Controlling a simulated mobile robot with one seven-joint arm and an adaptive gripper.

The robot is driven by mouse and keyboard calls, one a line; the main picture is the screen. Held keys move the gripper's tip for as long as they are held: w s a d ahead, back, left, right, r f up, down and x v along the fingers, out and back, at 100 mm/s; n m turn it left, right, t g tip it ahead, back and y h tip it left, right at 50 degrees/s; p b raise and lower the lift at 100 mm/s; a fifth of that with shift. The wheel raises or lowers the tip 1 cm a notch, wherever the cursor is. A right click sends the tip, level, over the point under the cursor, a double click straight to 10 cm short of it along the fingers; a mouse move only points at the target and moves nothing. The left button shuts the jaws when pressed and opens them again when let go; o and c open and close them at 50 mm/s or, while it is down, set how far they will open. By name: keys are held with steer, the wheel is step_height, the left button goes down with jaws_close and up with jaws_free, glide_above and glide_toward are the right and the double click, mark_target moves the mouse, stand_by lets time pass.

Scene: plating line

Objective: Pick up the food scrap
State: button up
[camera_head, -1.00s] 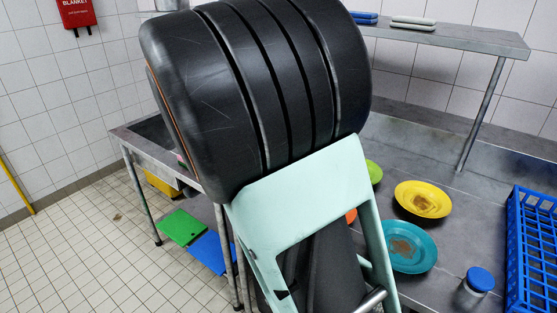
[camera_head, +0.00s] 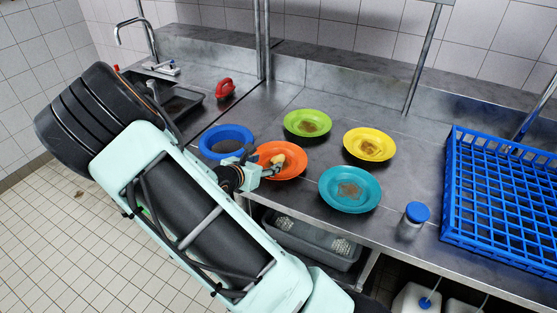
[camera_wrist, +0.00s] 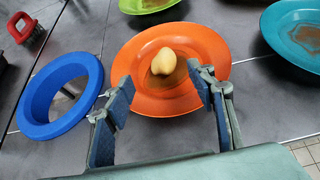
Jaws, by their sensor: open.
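The food scrap (camera_wrist: 164,61) is a pale yellow lump lying on the orange plate, near its middle. It also shows in the head view (camera_head: 278,159). The orange plate (camera_wrist: 130,60) has a brownish smear under the scrap and also shows in the head view (camera_head: 291,172). My gripper (camera_wrist: 157,88) is open and empty. Its two fingers reach over the near rim of the orange plate, one on each side, with the scrap ahead of and between them. In the head view my gripper (camera_head: 262,170) is at the plate's left side.
A blue ring (camera_head: 226,141) lies left of the orange plate. Soiled green (camera_head: 290,117), yellow (camera_head: 350,142) and teal (camera_head: 328,190) plates surround it. A blue-lidded jar (camera_head: 411,224) and blue rack (camera_head: 470,235) stand right. A red-handled brush (camera_head: 225,88) lies by the sink.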

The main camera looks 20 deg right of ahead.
mark_target(275, 161)
steer(key=shift+s+f+p+x, duration=0.1)
steer(key=shift+s+p+x, duration=0.1)
steer(key=shift+x, duration=1.35)
steer(key=shift+s+f+p+x, duration=0.1)
steer(key=shift+f+p+x, duration=0.05)
steer(key=shift+x, duration=1.35)
steer(key=shift+c, duration=0.2)
steer(key=c, duration=0.9)
steer(key=shift+o, duration=0.2)
steer(key=shift+r, duration=0.2)
